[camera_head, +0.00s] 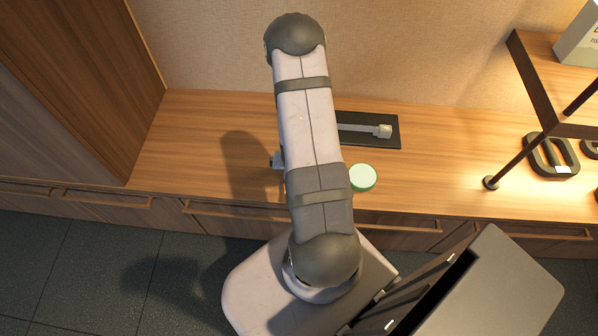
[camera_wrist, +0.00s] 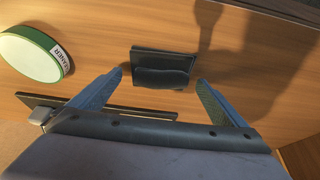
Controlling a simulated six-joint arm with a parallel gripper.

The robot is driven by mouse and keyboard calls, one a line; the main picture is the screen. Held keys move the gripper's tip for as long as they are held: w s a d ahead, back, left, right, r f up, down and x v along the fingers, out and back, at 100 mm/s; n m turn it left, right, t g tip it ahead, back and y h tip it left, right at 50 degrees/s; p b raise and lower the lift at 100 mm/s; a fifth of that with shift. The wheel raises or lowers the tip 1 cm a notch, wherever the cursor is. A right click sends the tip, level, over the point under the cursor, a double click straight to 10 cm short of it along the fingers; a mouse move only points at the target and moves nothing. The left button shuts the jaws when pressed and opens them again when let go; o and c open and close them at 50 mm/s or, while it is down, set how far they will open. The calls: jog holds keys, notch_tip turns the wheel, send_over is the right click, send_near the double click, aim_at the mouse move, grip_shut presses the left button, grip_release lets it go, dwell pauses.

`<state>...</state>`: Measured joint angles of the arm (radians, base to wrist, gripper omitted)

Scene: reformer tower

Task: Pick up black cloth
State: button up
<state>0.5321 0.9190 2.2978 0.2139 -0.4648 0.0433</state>
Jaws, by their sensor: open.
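The black cloth (camera_wrist: 162,70) lies on the wooden counter in the wrist view. It looks like a small folded dark piece with a rounded roll along its near side. My gripper (camera_wrist: 160,76) is open, with one finger on the left and one on the right of the cloth. Both fingers appear apart from it; their height above the counter is hard to tell. In the head view my arm covers the cloth, and only a small part of my gripper shows beside the arm.
A green-and-white round tin (camera_head: 362,178) stands right of my arm; it also shows in the wrist view (camera_wrist: 32,55). A black mat (camera_head: 391,143) with a grey tool (camera_head: 360,128) lies behind it. A shelf (camera_head: 540,80) stands at right. The counter's left is clear.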

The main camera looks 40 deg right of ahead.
jog(key=c, duration=1.1)
notch_tip(320, 180, up, 10)
jog(key=shift+p, duration=1.15)
